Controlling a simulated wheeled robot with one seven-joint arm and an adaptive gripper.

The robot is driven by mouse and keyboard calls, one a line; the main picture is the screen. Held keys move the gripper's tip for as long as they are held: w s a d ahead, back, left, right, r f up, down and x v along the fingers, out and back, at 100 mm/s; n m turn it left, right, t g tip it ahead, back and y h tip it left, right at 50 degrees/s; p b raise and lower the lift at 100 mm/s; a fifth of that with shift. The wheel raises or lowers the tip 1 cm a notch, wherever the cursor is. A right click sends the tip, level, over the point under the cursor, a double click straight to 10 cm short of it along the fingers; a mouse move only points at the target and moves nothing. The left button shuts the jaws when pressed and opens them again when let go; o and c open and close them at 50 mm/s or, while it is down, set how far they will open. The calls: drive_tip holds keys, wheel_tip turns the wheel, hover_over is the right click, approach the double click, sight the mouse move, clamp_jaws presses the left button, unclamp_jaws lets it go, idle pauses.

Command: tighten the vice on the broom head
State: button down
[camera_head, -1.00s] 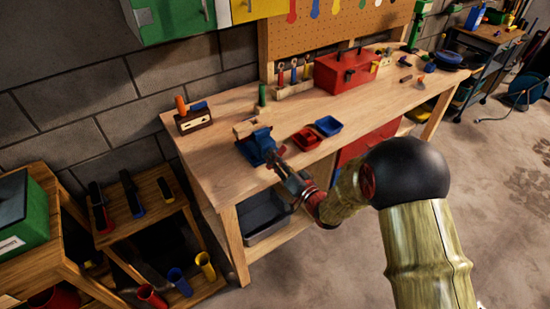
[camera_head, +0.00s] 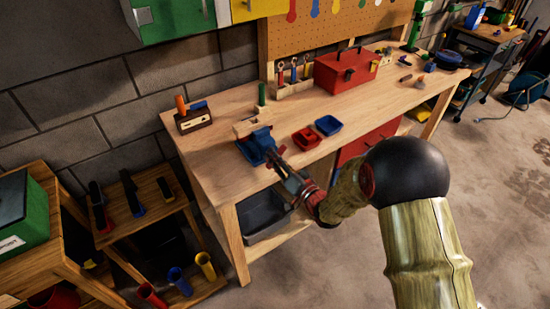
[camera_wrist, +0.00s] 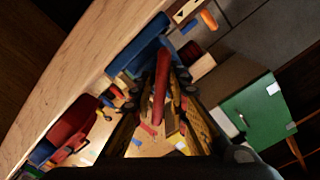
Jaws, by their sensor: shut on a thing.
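The blue vice (camera_head: 255,147) sits at the front edge of the wooden workbench, towards its left end. A pale wooden block (camera_head: 246,127), which looks like the broom head, is at the vice's jaws; I cannot tell how tightly it is held. My gripper (camera_head: 280,163) is in front of the vice. In the wrist view a red bar (camera_wrist: 161,85), the vice's handle, runs between the fingers of my gripper (camera_wrist: 163,112), which is shut on it. The blue vice body (camera_wrist: 140,48) shows just beyond. The broom head is not clear in the wrist view.
A red toolbox (camera_head: 345,70) stands further back. A wooden box (camera_head: 194,119) is at the left end. A dark bin (camera_head: 264,214) stands on the shelf below.

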drive_tip(key=shift+c, duration=0.9)
unclamp_jaws()
idle(0.4)
drive_tip(key=v, duration=1.2)
drive_tip(key=shift+w, duration=0.1)
